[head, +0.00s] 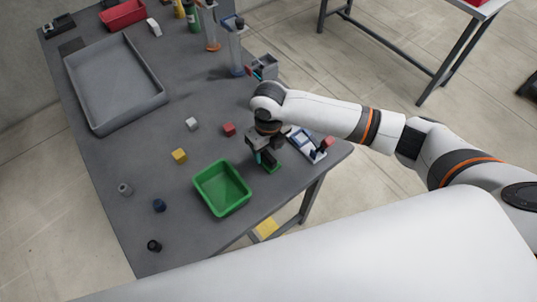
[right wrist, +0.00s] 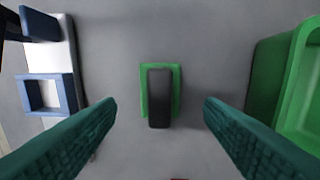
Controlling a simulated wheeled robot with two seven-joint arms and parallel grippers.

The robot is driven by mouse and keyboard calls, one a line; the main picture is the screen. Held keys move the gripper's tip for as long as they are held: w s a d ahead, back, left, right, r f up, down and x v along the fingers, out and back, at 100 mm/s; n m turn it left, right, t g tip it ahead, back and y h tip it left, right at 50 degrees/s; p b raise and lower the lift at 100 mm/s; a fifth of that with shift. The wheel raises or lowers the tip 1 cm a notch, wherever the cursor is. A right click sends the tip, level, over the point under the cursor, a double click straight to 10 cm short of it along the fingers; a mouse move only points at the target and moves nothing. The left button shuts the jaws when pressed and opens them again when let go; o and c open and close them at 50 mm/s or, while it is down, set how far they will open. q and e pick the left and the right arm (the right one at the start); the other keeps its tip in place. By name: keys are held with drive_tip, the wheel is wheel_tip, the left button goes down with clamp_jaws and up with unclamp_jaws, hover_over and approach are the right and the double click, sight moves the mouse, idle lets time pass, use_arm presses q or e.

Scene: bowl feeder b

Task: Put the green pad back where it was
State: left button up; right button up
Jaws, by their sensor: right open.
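The green pad (right wrist: 146,92) lies flat on the grey table in the right wrist view, with a black elongated block (right wrist: 159,98) over its middle. A bit of the pad also shows in the head view (head: 272,169). My right gripper (right wrist: 160,103) is open above the table, its two teal fingers apart on either side of the pad and block and touching neither in this view. In the head view my right gripper (head: 262,157) partly hides the pad. My left gripper does not show.
A green bin (head: 222,188) stands left of my right gripper. A white and blue fixture (head: 304,146) is close on the right, near the table edge. Several small cubes, including a red one (head: 229,129) and a yellow one (head: 180,155), lie scattered. A large grey tray (head: 100,128) is farther back.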

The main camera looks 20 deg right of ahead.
sight(269, 155)
wheel_tip(269, 155, up, 7)
drive_tip(key=shift+r, duration=0.2)
